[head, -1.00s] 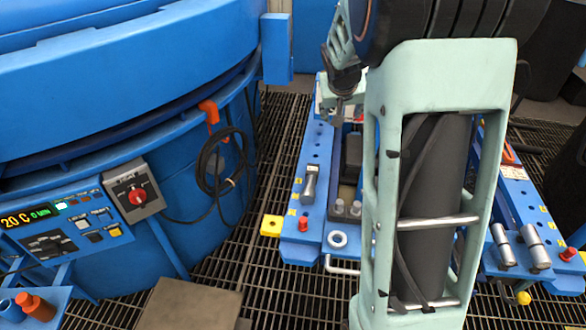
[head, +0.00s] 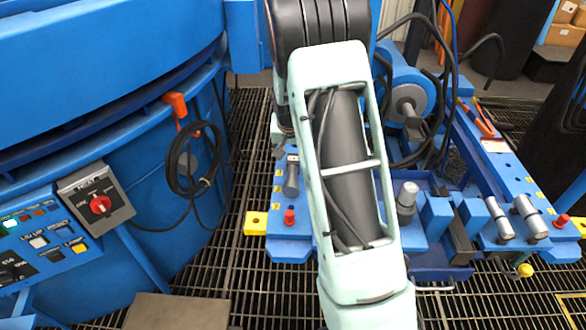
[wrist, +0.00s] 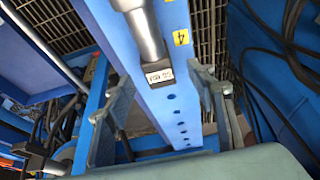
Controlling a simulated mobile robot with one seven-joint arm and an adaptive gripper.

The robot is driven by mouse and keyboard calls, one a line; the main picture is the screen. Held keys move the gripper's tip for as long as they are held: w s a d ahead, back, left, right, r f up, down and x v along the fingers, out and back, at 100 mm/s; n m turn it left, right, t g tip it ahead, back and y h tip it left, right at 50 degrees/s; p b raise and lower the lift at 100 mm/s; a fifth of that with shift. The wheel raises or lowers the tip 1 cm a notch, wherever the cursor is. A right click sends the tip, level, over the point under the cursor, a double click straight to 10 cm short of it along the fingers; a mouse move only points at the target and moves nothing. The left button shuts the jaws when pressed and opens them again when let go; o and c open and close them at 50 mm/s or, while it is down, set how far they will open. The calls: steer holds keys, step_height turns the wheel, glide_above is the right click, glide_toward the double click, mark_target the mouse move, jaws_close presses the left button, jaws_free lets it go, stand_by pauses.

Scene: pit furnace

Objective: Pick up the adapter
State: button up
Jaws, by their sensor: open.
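A grey metal cylinder with a square, labelled end (wrist: 150,50) lies along a blue perforated rail in the wrist view, beside a yellow tag "4". It looks like the adapter, but the label is too small to read surely. In the head view, a similar grey cylinder (head: 291,176) lies on the blue rail left of my arm; I cannot tell if it is the same piece. My gripper (wrist: 162,82) is open and empty, with one finger on each side of the rail in the picture. In the head view my arm hides the gripper.
The blue furnace (head: 110,90) with a control panel (head: 40,240) and a hanging black cable (head: 190,165) stands at left. Several other metal cylinders (head: 515,218) sit on the right rail. Red pegs (head: 289,217) rise near the rail ends. Dark grating covers the floor.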

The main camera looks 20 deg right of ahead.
mark_target(293, 160)
steer(key=b+x, duration=0.1)
steer(key=x, duration=0.3)
steer(key=shift+s+d+f+b, duration=0.15)
steer(key=shift+b, duration=0.15)
steer(key=shift+w+f, duration=0.25)
steer(key=shift+f, duration=0.05)
steer(key=shift+c, duration=0.2)
jaws_close()
steer(key=shift+d+r, duration=0.1)
steer(key=shift+r, duration=0.05)
